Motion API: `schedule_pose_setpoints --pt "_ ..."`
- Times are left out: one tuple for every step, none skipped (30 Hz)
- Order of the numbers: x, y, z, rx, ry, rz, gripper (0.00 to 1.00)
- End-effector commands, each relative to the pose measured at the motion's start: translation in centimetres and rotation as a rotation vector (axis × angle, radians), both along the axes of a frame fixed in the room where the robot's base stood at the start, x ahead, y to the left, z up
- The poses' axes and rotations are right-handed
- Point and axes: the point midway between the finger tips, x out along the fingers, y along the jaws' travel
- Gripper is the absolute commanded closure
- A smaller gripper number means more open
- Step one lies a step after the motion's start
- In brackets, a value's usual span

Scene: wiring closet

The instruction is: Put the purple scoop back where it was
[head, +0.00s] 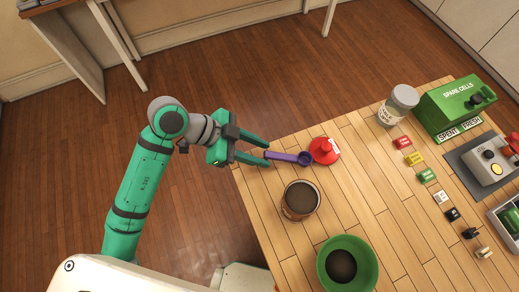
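The purple scoop (288,157) lies near the left edge of the wooden table, its handle pointing left and its bowl right, close to a red lid. My gripper (269,155) is at that table edge, left of the scoop. Its two green fingers are spread apart, and the handle's end shows between their tips. I see a gap around the handle, so the fingers look open rather than clamped on it. Contact and exact height are hard to judge from this view.
The red lid (324,150) touches or nearly touches the scoop's bowl. An open jar of dark contents (300,199) and a green bowl (347,264) stand nearer. A lidded jar (398,105), coloured blocks, a green box (455,108) and a grey device (490,160) stand right. The table's middle is clear.

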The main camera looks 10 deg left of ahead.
Motion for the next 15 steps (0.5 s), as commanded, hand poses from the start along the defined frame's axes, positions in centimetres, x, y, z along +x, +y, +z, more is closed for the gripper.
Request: schedule_pose_setpoints --pt "0.0 0.0 0.0 0.0 0.0 0.0 0.65" --pt "0.0 0.0 0.1 0.001 0.0 0.0 0.65" --pt "0.0 0.0 0.1 0.001 0.0 -0.001 0.65" --pt "0.0 0.0 0.3 0.002 0.0 -0.001 0.65" --pt "0.0 0.2 0.4 0.002 0.0 0.001 0.65" --pt "-0.1 0.5 0.7 0.002 0.0 0.001 0.65" --pt "-0.1 0.8 1.0 0.002 0.001 0.001 0.65" --pt "-0.2 1.1 1.3 0.002 0.0 0.002 0.65" --pt "-0.3 1.6 1.7 0.002 0.0 0.002 0.65" --pt "-0.4 2.0 2.1 0.001 -0.001 0.003 0.65" --pt "-0.5 2.4 2.5 0.001 0.0 0.002 0.65" --pt "-0.6 3.0 3.1 0.002 -0.001 0.003 0.65" --pt "-0.7 3.5 3.5 0.001 0.0 0.002 0.65" --pt "-0.8 3.9 4.0 0.002 -0.001 0.003 0.65" --pt "-1.0 4.5 4.5 0.002 -0.001 0.001 0.65"
